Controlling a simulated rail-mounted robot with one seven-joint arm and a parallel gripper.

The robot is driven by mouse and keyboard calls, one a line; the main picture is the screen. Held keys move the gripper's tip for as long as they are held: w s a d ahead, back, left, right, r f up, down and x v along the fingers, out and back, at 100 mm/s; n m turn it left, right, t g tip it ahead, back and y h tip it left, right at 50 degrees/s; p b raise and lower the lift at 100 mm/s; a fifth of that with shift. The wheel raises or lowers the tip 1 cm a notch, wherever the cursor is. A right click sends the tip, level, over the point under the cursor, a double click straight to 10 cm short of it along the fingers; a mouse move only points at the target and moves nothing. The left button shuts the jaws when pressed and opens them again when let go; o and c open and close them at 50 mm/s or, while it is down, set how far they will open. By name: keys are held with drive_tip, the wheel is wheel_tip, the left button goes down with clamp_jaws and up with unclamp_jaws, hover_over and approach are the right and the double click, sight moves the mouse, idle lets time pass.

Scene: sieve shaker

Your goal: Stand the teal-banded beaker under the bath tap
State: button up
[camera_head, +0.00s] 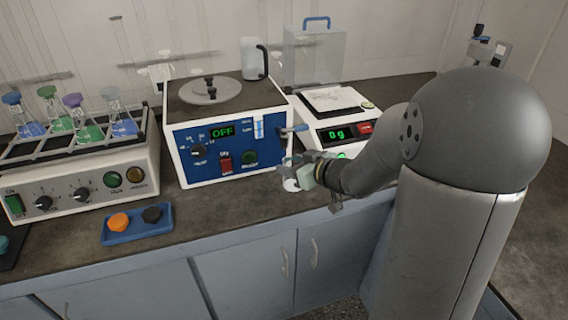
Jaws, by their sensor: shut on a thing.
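The bath (225,140) is a white box with a blue front panel, an OFF display and a round lid on top. Its tap (294,129), with a blue handle, sticks out from the right side near the front. My gripper (298,172) is just below and in front of the tap, near the counter's front edge. It is shut on a small clear vessel with a teal line, which looks like the teal-banded beaker (289,162). The jaws hide most of it. I cannot tell whether its base touches the counter.
A balance (335,119) reading 0 g stands right of the bath, close behind my arm. A shaker (80,180) with several flasks stands at left. A blue tray (137,225) with an orange and a black cap lies in front. Counter between the tray and my gripper is clear.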

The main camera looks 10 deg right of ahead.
sight(288, 163)
drive_tip(key=x, duration=0.4)
drive_tip(key=shift+w+a+r+b, duration=0.15)
drive_tip(key=shift+r+b, duration=0.1)
drive_tip(key=shift+b, duration=0.15)
drive_tip(key=shift+f, duration=0.25)
drive_tip(key=shift+f, duration=0.15)
drive_tip(key=o, duration=1.1)
